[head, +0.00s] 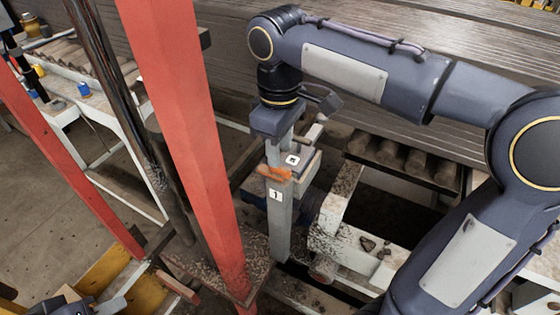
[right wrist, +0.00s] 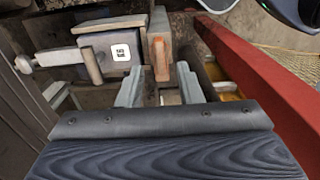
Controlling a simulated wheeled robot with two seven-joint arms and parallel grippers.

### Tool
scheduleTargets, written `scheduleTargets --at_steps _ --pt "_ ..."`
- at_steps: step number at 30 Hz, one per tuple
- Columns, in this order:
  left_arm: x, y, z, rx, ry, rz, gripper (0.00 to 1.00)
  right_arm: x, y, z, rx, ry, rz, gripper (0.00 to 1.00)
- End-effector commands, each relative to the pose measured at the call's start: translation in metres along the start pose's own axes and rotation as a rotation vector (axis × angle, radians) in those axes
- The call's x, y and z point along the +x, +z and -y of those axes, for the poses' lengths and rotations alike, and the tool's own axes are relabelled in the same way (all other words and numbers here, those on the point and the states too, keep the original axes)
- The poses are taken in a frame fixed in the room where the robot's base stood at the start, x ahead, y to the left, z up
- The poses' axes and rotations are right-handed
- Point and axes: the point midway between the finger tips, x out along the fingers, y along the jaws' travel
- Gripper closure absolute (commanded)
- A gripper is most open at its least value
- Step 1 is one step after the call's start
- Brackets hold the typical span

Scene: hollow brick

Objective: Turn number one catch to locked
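The catch (head: 274,173) is a small orange handle on a grey upright post. A white label with the number 1 (head: 275,194) sits just below it. My right gripper (head: 291,148) comes down from above over the catch. In the right wrist view, its two grey fingers (right wrist: 160,84) are apart. The orange catch (right wrist: 161,58) shows at the gap just beyond the fingertips; I cannot tell whether they touch it. My left gripper (head: 122,290) is low at the left edge, partly cut off, with its fingers apart and far from the catch.
A second white label with a dark symbol (head: 293,160) is beside the catch. A thick red post (head: 190,130) stands close to the left. A white dirty frame (head: 345,235) and rollers (head: 405,160) lie to the right. Grey planks (head: 440,70) fill the back.

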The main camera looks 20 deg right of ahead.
Motion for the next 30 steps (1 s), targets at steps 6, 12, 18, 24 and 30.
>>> scheduleTargets --at_steps 6,12,18,24,30 --pt "0.001 0.000 0.000 0.000 0.000 0.000 0.64 0.033 0.001 0.000 0.002 -0.001 0.002 0.67" --pt "0.001 0.000 0.000 0.000 0.000 0.000 0.64 0.044 0.001 0.000 0.002 0.000 0.000 0.67" --pt "0.001 0.000 0.000 0.000 0.000 0.000 0.64 0.044 0.000 0.000 0.002 0.000 -0.001 0.67" --pt "0.001 0.000 0.000 0.000 0.000 0.000 0.64 0.044 0.000 0.000 0.002 -0.001 -0.001 0.91" --pt "0.001 0.000 0.000 0.000 0.000 0.000 0.64 0.044 0.000 0.000 0.002 -0.001 -0.001 1.00"
